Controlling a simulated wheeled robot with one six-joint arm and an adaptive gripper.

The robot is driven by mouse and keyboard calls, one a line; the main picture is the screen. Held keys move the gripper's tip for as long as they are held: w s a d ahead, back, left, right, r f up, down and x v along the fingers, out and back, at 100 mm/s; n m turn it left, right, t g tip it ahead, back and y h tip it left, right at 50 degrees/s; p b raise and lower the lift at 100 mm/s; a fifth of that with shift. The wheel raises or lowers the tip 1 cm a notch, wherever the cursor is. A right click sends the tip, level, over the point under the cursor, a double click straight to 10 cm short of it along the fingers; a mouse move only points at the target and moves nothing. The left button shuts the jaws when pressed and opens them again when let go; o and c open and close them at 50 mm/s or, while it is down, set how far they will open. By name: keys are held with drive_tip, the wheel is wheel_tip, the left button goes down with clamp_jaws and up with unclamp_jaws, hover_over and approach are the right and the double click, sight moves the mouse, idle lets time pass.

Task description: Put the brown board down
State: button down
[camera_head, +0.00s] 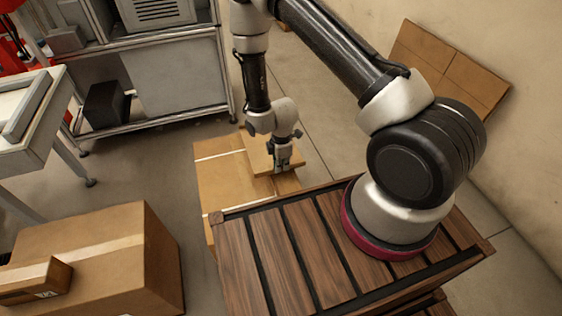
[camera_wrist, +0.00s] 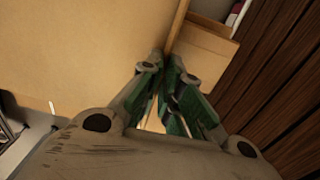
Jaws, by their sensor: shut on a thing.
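The brown board (camera_head: 257,150) is a flat tan panel over the top of a cardboard box (camera_head: 222,182), beside the wooden slatted top. My gripper (camera_head: 282,166) points down at the board's near right edge and is shut on it. In the wrist view, my gripper's green-padded fingers (camera_wrist: 168,72) close on the edge of the board (camera_wrist: 90,50), whose broad face fills the upper left. I cannot tell whether the board touches the box beneath it.
The dark wooden slatted top (camera_head: 285,260) is in front of the box. A large carton (camera_head: 100,250) with a smaller box (camera_head: 35,281) on it stands at left. A metal workbench (camera_head: 178,75) is behind. Grey floor is clear between them.

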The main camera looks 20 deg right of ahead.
drive_tip(key=shift+f, duration=1.15)
drive_tip(key=c, duration=1.5)
unclamp_jaws()
drive_tip(key=shift+c, duration=0.2)
